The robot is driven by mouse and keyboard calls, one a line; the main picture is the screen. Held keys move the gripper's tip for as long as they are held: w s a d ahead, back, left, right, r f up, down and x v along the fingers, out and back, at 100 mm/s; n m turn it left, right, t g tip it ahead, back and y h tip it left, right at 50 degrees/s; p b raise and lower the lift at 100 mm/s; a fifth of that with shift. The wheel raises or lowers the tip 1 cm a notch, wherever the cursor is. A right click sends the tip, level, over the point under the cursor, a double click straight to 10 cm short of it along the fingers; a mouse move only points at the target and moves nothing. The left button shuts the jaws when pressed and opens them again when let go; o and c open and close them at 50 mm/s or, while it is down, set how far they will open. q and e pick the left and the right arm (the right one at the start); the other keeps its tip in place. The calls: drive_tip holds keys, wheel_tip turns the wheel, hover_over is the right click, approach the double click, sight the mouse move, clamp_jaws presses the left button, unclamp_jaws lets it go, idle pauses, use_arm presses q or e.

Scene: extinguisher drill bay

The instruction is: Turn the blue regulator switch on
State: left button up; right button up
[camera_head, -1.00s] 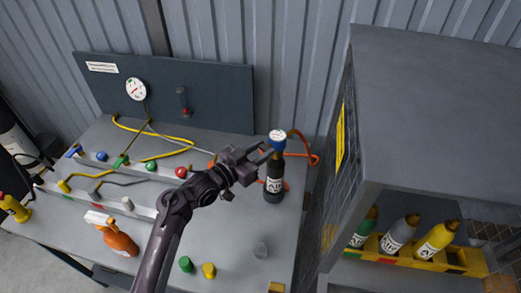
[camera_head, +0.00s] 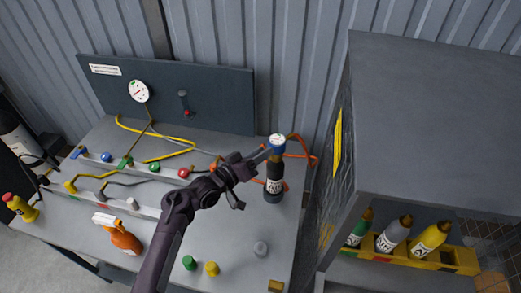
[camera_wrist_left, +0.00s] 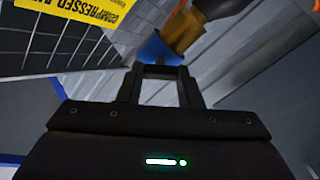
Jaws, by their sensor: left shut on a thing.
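The blue regulator (camera_head: 277,142), with a round white dial on top, sits on the neck of a dark bottle (camera_head: 274,180) standing upright at the right of the bench. My left gripper (camera_head: 264,155) reaches in from the left at the regulator's height and is shut on it. In the left wrist view the blue part (camera_wrist_left: 160,47) shows just beyond and between the fingertips (camera_wrist_left: 160,72); the exact contact is partly hidden. The switch position cannot be told. My right gripper is not in view.
A grey cabinet (camera_head: 430,110) stands close right of the bottle, with several bottles in a yellow rack (camera_head: 455,262). An orange hose (camera_head: 300,146) runs behind the bottle. A spray bottle (camera_head: 124,240) and green and yellow caps (camera_head: 211,268) stand on the bench front.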

use_arm(q)
drive_tip(key=n+p, duration=0.1)
drive_tip(key=n, duration=0.9)
drive_tip(key=shift+f+p, duration=0.2)
drive_tip(key=shift+p, duration=0.2)
drive_tip(key=shift+n, duration=0.4)
drive_tip(key=o, duration=1)
